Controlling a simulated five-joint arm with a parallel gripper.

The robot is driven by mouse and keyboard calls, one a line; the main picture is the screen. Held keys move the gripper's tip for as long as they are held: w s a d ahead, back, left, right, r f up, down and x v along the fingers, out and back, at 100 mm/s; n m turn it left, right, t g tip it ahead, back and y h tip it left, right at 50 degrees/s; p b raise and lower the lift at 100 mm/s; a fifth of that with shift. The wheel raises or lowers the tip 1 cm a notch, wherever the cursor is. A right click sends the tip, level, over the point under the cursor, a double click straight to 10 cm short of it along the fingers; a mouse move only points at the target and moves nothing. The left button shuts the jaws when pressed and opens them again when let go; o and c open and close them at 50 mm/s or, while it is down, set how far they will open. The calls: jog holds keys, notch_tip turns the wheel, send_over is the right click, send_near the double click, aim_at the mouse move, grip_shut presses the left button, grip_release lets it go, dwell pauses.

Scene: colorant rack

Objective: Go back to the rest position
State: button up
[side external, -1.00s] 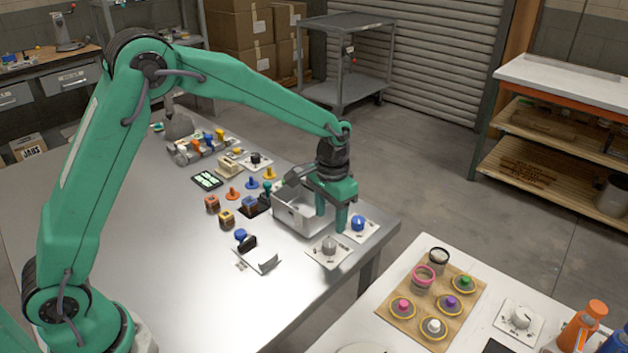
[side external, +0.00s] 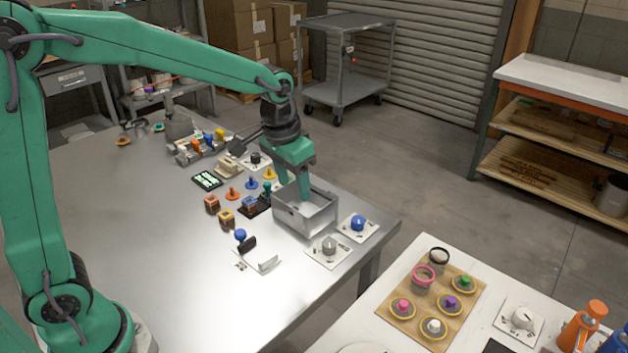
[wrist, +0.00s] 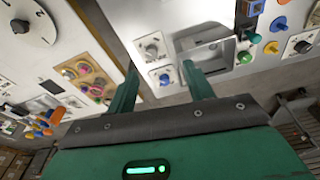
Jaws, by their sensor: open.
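My gripper (side external: 292,184) is open and empty, pointing down at the metal table (side external: 150,260). In the side view its fingers overlap the back left part of an open metal bin (side external: 306,221); I cannot tell how high they are above it. In the wrist view both fingers of my gripper (wrist: 162,82) stand apart with nothing between them. The bin also shows in the wrist view (wrist: 212,62), near the right finger.
A grey knob plate (side external: 328,248) and a blue knob plate (side external: 358,225) lie in front of the bin. Several coloured stamps and pegs (side external: 227,218) stand left of it. A white table (side external: 395,335) holds a wooden board (side external: 412,328) with coloured knobs.

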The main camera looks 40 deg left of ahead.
jog(key=s+a+r+t, duration=0.2)
jog(key=s+a, duration=0.1)
jog(key=s, duration=0.6)
jog(key=s+a+r+n+t, duration=0.1)
jog(key=s+a+r, duration=0.2)
jog(key=s, duration=0.7)
jog(key=shift+s+r+t, duration=0.2)
jog(key=shift+r+t, duration=0.15)
jog(key=shift+t, duration=0.05)
